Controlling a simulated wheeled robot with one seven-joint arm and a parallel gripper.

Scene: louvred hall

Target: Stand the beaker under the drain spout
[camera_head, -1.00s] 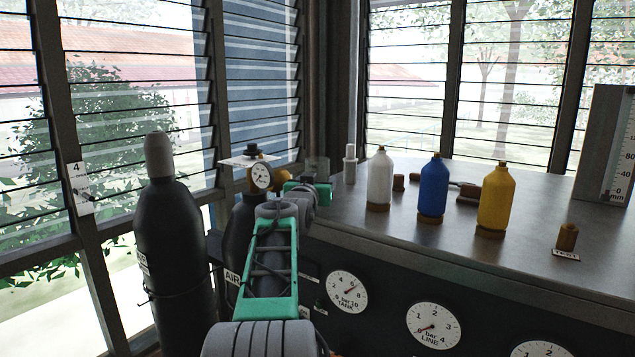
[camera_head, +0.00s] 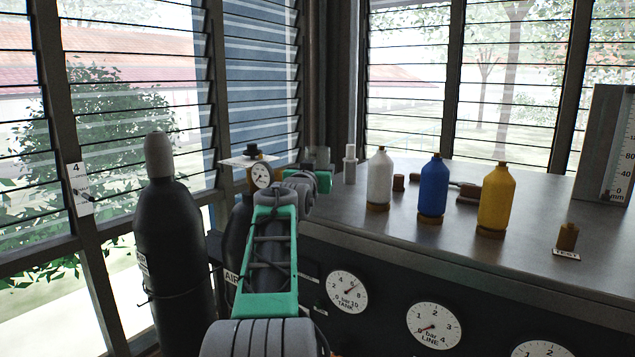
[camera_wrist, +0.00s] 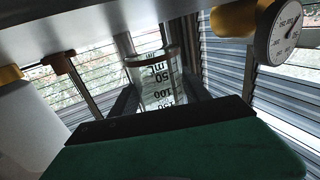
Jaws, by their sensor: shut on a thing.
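The clear beaker (camera_wrist: 158,72) with dark volume marks is between the two dark fingers of my gripper (camera_wrist: 160,92) in the wrist view. That view is upside down, with the bench along its top; the beaker looks roughly upright relative to the bench. In the head view the beaker (camera_head: 319,157) is a faint grey shape just beyond my gripper (camera_head: 318,180), at the bench's far left corner. Whether it touches the bench cannot be told. I cannot make out the drain spout for certain in either view.
A brass regulator with a round gauge (camera_head: 261,175) is close left of my gripper. A white post (camera_head: 350,165) and white (camera_head: 379,178), blue (camera_head: 433,188) and yellow (camera_head: 496,198) bottles stand on the bench (camera_head: 400,228). A dark cylinder (camera_head: 170,240) stands left.

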